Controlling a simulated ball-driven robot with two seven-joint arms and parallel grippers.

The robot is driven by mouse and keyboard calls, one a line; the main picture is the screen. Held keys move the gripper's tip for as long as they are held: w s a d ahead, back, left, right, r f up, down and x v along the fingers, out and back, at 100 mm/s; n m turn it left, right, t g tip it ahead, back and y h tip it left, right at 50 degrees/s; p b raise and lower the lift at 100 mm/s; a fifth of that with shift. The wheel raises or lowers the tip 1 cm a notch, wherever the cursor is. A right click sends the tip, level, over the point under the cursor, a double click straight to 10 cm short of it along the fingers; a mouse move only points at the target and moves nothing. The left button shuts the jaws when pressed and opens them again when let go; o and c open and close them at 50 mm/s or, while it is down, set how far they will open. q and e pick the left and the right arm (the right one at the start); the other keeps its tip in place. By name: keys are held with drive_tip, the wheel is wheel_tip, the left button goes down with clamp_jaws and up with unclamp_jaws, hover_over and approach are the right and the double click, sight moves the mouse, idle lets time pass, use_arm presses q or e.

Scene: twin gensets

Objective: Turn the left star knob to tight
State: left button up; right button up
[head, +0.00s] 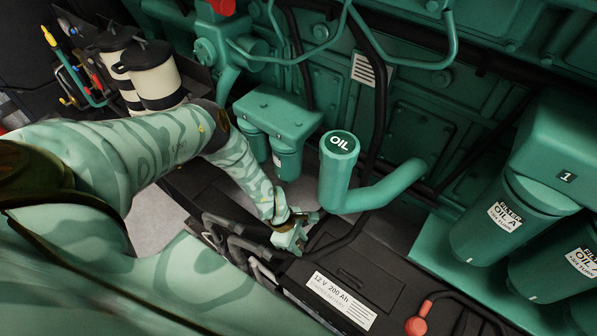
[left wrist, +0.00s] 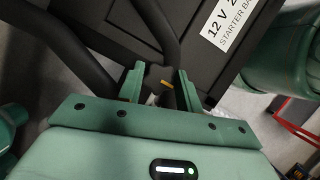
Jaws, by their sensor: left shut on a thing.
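My left gripper (head: 298,228) reaches down at the near left edge of the black starter battery (head: 375,265). My right gripper is not in view.
A green oil filler pipe (head: 339,175) with an OIL cap rises just right of the gripper. Black cables (head: 235,238) run close by on the left. A red-capped terminal (head: 418,326) is on the battery's near right. Oil filters (head: 500,225) hang at the right.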

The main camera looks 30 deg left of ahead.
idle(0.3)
use_arm(q)
drive_tip(key=o, duration=1)
drive_tip(key=shift+w, duration=0.1)
drive_tip(key=p+v, duration=0.9)
drive_tip(key=v, duration=0.7)
drive_tip(key=shift+a, duration=0.2)
